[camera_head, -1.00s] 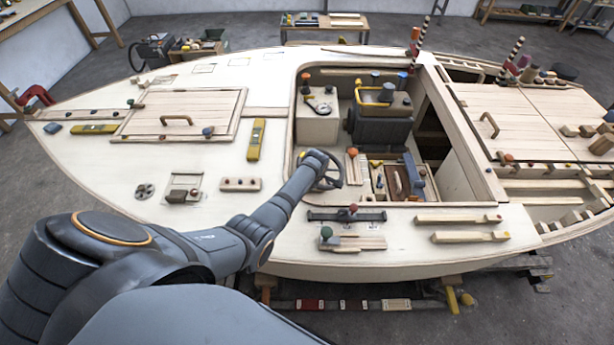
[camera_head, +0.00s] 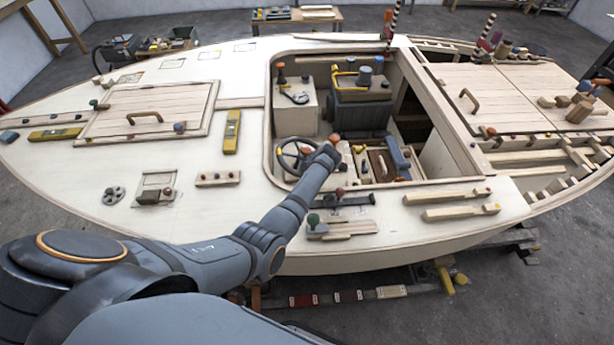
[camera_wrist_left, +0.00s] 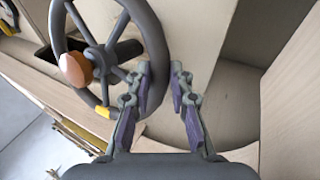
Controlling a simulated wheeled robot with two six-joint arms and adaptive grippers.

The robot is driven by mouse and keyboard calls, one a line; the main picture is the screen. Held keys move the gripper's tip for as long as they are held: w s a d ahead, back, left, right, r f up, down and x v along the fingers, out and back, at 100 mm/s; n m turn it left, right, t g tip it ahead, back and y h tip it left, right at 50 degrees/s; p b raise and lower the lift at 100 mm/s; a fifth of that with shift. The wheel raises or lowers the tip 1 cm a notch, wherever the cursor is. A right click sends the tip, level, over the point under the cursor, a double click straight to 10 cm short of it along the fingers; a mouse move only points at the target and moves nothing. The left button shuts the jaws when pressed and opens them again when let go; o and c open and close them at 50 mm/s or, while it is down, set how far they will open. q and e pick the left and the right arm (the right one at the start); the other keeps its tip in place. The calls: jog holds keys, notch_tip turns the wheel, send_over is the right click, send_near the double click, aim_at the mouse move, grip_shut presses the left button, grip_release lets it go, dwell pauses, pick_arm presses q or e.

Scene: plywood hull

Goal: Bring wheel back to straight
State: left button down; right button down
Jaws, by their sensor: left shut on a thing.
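The steering wheel (camera_head: 280,153) is a dark, spoked ring at the left side of the open cockpit. In the left wrist view the wheel (camera_wrist_left: 57,30) fills the upper left, with an orange-brown knob (camera_wrist_left: 76,68) and a yellow mark (camera_wrist_left: 103,111) on its lower left part. My left gripper (camera_head: 328,152) is at the wheel's right side in the head view. In the wrist view the left gripper (camera_wrist_left: 163,82) has its fingers on either side of the rim, shut on it. The gripper hides part of the rim. My right gripper is not in view.
An orange-topped knob (camera_head: 334,137) stands close beside my left gripper. A tray with tools (camera_head: 380,165) lies right of the wheel. A black-and-grey seat-like box (camera_head: 360,105) stands behind. The cockpit's wooden rim (camera_head: 268,120) surrounds this space.

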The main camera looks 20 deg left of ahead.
pick_arm(q)
jog(key=shift+s+f, duration=0.1)
jog(key=c, duration=1.5)
grip_release()
jog(key=shift+a, duration=0.1)
notch_tip(320, 180, up, 10)
